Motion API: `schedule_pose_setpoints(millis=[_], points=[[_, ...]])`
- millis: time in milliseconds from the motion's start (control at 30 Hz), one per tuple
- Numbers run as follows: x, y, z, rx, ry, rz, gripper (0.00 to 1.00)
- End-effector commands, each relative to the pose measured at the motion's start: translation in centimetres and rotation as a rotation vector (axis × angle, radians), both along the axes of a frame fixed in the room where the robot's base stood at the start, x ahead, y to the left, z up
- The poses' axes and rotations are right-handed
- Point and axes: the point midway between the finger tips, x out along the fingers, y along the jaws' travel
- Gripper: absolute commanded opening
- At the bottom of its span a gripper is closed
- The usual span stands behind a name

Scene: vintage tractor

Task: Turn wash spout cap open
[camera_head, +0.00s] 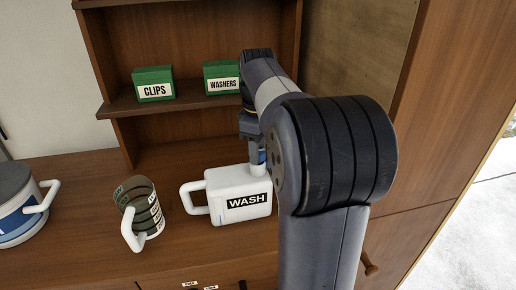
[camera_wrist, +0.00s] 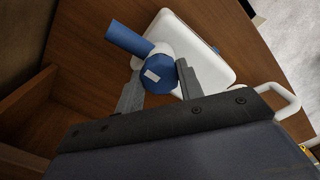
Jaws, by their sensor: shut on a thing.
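The white wash container (camera_head: 238,195) stands upright on the wooden bench, with a black-and-white WASH label facing forward and a handle on its left. In the wrist view its white body (camera_wrist: 206,50) lies beyond my fingers. The blue spout cap (camera_wrist: 158,75) has a small white mark on its face. A blue spout (camera_wrist: 128,38) sticks out at the upper left beside it. My gripper (camera_wrist: 160,84) has one finger on each side of the cap and is shut on it. In the head view my gripper (camera_head: 256,152) comes down over the container's top right, and my arm hides part of it.
A blue-and-white container (camera_head: 18,215) is at the far left. Green boxes labelled CLIPS (camera_head: 153,84) and WASHERS (camera_head: 221,77) sit on the shelf (camera_head: 180,106) behind. Bare bench lies between the jug and the shelf.

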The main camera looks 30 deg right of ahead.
Motion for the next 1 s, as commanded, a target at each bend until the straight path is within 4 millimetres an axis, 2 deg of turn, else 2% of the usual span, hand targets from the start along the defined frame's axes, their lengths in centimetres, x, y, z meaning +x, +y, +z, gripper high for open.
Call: schedule_pose_setpoints(millis=[367, 400, 633, 1000], points=[[-0.01, 0.02, 0.03, 0.0, 0.0, 0.005, 0.13], [-0.01, 0.02, 0.03, 0.0, 0.0, 0.004, 0.38], [-0.01, 0.02, 0.01, 0.0, 0.0, 0.004, 0.57], [0.03, -0.01, 0.58, 0.0, -0.001, 0.003, 0.58]])
